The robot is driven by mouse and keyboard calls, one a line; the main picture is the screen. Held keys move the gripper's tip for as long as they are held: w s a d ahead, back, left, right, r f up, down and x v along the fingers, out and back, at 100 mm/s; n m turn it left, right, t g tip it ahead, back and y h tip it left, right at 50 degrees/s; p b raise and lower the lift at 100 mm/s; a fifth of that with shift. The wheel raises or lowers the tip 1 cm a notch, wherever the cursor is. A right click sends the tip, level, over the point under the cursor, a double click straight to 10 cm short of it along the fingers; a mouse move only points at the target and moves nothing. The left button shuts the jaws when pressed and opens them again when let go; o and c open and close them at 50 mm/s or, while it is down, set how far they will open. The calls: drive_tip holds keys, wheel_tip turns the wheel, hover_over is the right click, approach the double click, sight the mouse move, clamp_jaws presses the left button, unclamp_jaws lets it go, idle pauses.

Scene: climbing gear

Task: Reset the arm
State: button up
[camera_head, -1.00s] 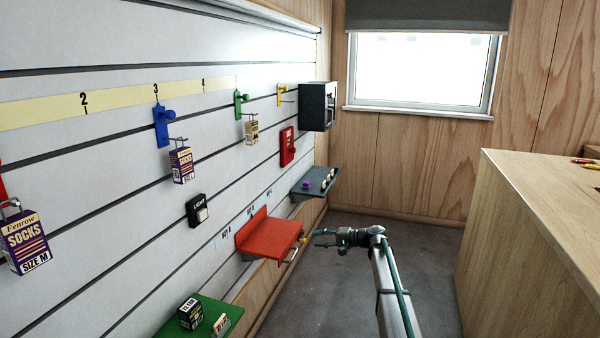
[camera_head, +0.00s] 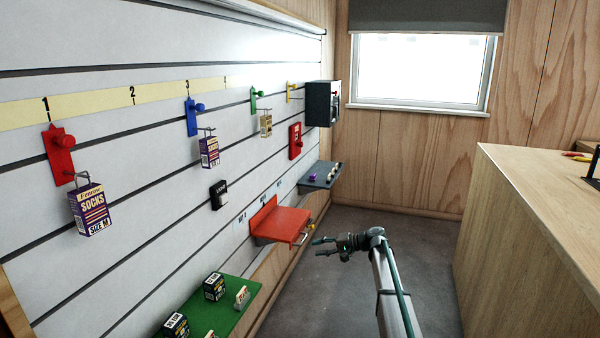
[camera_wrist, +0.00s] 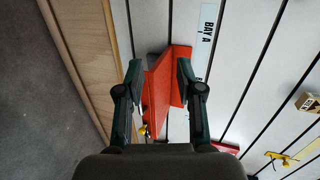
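My gripper (camera_head: 322,247) shows low in the middle of the head view, at the end of my arm, just right of the red shelf (camera_head: 284,223). In the wrist view my gripper (camera_wrist: 158,82) has its two dark green fingers spread apart with nothing held between them. The red shelf (camera_wrist: 157,95) appears beyond and between the fingers there. A small yellow item (camera_head: 311,225) sits by the shelf's right edge. Whether the fingers touch the shelf cannot be told; the head view shows a gap of floor between them.
The slatwall (camera_head: 130,140) on the left carries sock boxes (camera_head: 90,210) on hooks, a light switch (camera_head: 218,195), a green shelf (camera_head: 215,315) and a grey shelf (camera_head: 322,174). A wooden counter (camera_head: 500,240) stands on the right. The floor (camera_head: 350,300) between is clear.

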drive_tip(key=s+d+f+n+g+h+b, duration=0.1)
drive_tip(key=s+d+f+g+h+b, duration=0.2)
drive_tip(key=s+f, duration=1.45)
drive_tip(key=s+f+g+h, duration=0.45)
drive_tip(key=s+f, duration=1.05)
drive_tip(key=s, duration=0.5)
drive_tip(key=s+d+f+g+h+b, duration=0.15)
drive_tip(key=s+f, duration=0.25)
drive_tip(key=s, duration=0.7)
drive_tip(key=s+d+f+g+h+b, duration=0.1)
drive_tip(key=s+d+f+g, duration=0.2)
drive_tip(key=s, duration=0.8)
drive_tip(key=s+d+f+n+g+h+b, duration=0.1)
drive_tip(key=s+f+g+h+b, duration=0.15)
drive_tip(key=s, duration=1.05)
drive_tip(key=s+d+f+n+g+h+b, duration=0.1)
drive_tip(key=s+f+g+b, duration=0.15)
drive_tip(key=s, duration=1.05)
drive_tip(key=w+r+t+p, duration=0.3)
drive_tip(key=r+p, duration=0.5)
drive_tip(key=p, duration=0.5)
drive_tip(key=w+r+t+p, duration=0.3)
drive_tip(key=w+r+p, duration=0.2)
drive_tip(key=r+p, duration=0.3)
drive_tip(key=p, duration=0.4)
drive_tip(key=shift+r+p, duration=0.35)
drive_tip(key=shift+r, duration=0.05)
drive_tip(key=shift+a, duration=0.15)
drive_tip(key=shift+s, duration=0.1)
